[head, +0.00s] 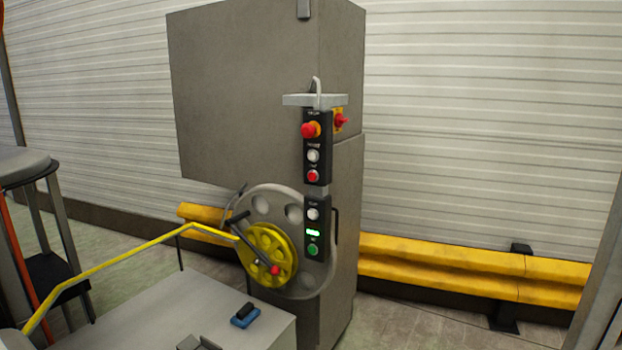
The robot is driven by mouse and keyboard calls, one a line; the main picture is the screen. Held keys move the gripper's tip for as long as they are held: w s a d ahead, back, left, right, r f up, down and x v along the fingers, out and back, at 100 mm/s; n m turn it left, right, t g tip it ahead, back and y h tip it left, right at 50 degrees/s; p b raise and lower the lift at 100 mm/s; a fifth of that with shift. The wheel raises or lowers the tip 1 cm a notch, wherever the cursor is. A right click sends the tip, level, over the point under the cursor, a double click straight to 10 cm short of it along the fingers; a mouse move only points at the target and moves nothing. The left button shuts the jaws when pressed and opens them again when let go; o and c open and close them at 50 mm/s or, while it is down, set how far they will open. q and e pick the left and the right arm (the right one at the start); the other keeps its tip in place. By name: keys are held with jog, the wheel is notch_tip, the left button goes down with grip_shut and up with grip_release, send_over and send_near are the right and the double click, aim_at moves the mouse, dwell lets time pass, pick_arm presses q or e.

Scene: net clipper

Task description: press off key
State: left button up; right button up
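A tall grey machine cabinet (250,90) stands in the middle of the head view. A black upper control box (317,184) hangs on its front edge. It carries a red mushroom knob (310,130) on a yellow collar, a white button (313,156) and a red button (313,176). A lower black box (322,225) has a white button (313,214), a lit green display (313,232) and a green button (313,250). The labels are too small to read, so I cannot tell which is the off key. Neither gripper is recognizable in view.
A yellow wheel (268,252) on a grey disc sits left of the lower box, with a yellow rail (130,258) reaching left. A grey box (170,305) bears a blue-and-black item (245,315). A yellow barrier (460,265) runs along the wall. Floor shows at right.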

jog(key=shift+d, duration=0.1)
jog(key=shift+c, duration=0.6)
jog(key=shift+w, duration=0.1)
grip_shut()
dwell(1.0)
